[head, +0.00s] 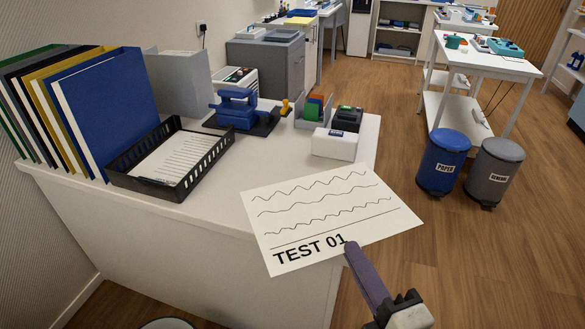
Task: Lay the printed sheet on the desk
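The printed sheet (330,212) is white, with several wavy lines and the words "TEST 01". It shows flat and slightly turned over the front right corner of the white desk (222,195), with its right part beyond the desk's edge. I cannot tell whether it touches the desktop. My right gripper (349,247) comes in from the lower right, and its purple finger ends at the sheet's near edge. It appears shut on that edge; the other finger is hidden. My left gripper is not in view.
A black tray of papers (216,147) and upright binders (112,100) fill the desk's left side. A blue device (237,107), a white box (335,144) and small items stand behind the sheet. Bare desktop lies between tray and sheet. Two bins, blue (443,163) and grey (493,172), stand at right.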

